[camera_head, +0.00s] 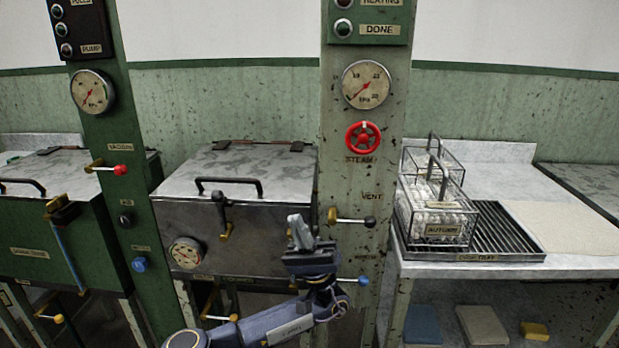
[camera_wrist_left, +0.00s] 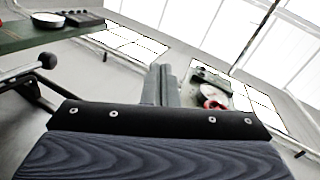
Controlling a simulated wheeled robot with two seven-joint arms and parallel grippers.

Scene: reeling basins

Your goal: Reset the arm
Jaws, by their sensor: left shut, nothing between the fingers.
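My left gripper (camera_head: 300,232) is in the lower middle of the head view, in front of the closed steel basin and the green post. Its fingers point up and are shut with nothing between them. In the left wrist view the shut fingers (camera_wrist_left: 161,88) also show, pointing at the ceiling windows. My left arm (camera_head: 290,318) comes in from the bottom and bends upward. The gripper looks apart from the panel and its levers. My right gripper is in neither view.
The green post bears a red steam wheel (camera_head: 363,138), a gauge (camera_head: 366,84) and a black-knobbed vent lever (camera_head: 352,219). The steel basin (camera_head: 237,175) has its lid down. A wire basket (camera_head: 436,213) stands on the slatted tray (camera_head: 500,250) at right.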

